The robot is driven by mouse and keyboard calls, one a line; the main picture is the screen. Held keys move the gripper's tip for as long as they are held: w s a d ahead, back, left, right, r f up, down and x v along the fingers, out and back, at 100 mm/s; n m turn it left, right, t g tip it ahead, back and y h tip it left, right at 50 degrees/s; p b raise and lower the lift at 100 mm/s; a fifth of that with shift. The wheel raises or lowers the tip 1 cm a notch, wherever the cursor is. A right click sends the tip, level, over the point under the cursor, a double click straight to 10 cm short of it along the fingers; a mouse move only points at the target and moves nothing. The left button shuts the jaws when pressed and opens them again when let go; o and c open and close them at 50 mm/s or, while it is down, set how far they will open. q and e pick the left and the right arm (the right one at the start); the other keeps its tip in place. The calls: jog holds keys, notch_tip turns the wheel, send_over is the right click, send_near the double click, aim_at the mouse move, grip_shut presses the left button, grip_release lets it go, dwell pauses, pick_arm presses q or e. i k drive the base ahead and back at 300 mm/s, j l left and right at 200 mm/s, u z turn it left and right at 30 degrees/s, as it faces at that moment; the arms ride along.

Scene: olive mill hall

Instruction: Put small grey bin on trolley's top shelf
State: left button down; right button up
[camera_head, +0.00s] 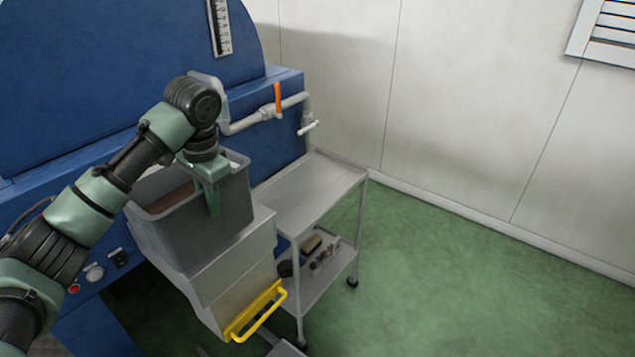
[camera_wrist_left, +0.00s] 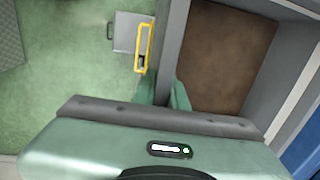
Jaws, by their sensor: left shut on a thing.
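The small grey bin (camera_head: 207,229) is in the head view, left of the trolley, above or on a grey metal housing; I cannot tell if it touches. Brown material shows inside it. In the left wrist view the fingers (camera_wrist_left: 168,92) straddle the bin's wall (camera_wrist_left: 172,45), with the brown inside to the right. The trolley's top shelf (camera_head: 308,190) is a bare grey metal sheet to the right of the bin. My right gripper does not show.
The trolley's lower shelf (camera_head: 318,270) holds several small items. A pipe with an orange-handled valve (camera_head: 277,99) runs above the trolley's back. A yellow handle (camera_head: 257,311) sticks out below the bin. Green floor (camera_head: 450,280) is clear on the right.

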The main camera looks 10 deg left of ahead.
aim_at(303, 200)
jog(key=i+l, duration=1.05)
jog(key=i, duration=0.15)
